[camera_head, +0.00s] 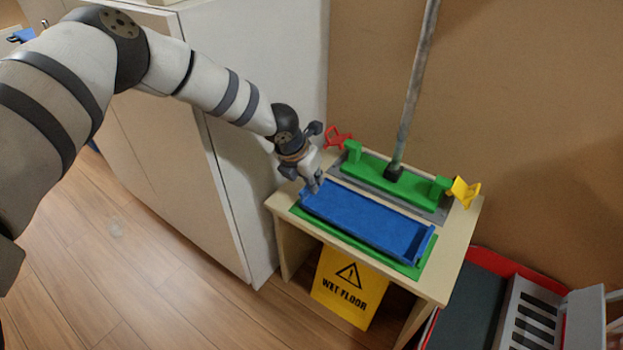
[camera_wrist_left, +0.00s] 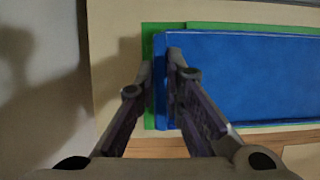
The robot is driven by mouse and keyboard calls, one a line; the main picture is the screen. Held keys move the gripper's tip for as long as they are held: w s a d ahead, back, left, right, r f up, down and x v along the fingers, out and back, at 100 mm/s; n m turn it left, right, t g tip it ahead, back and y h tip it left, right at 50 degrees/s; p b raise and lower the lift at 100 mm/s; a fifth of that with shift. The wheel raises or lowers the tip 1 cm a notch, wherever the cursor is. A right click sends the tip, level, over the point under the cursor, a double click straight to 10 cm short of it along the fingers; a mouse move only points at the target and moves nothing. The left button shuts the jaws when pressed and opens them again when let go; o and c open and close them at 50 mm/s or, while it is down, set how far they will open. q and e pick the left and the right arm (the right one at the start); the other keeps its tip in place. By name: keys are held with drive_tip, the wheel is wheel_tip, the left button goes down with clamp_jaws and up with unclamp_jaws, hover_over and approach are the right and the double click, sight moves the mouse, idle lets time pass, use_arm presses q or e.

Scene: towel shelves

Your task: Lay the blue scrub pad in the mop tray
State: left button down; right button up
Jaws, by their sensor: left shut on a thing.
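The blue scrub pad (camera_head: 365,220) is a long strip with a raised end at the right, on or just above a flat green piece (camera_head: 412,270) that looks like the mop tray. I cannot tell whether it rests fully flat. My left gripper (camera_head: 316,187) is at the pad's left end, pointing down, and is shut on it. In the left wrist view, the fingers (camera_wrist_left: 161,66) straddle the left edge of the pad (camera_wrist_left: 250,75), and green (camera_wrist_left: 148,45) shows beyond that edge. My right gripper is not in view.
A green mop head (camera_head: 410,187) with an upright pole (camera_head: 415,80) stands behind the pad on the wooden stand (camera_head: 455,265). Red (camera_head: 337,137) and yellow (camera_head: 463,191) pieces flank it. A wet floor sign (camera_head: 348,287) is below; a white cabinet (camera_head: 250,170) stands left.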

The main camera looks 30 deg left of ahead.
use_arm(q)
drive_tip(key=shift+f+b, duration=0.3)
drive_tip(key=shift+f, duration=0.45)
idle(0.7)
drive_tip(key=c, duration=1.6)
unclamp_jaws()
drive_tip(key=shift+r, duration=0.15)
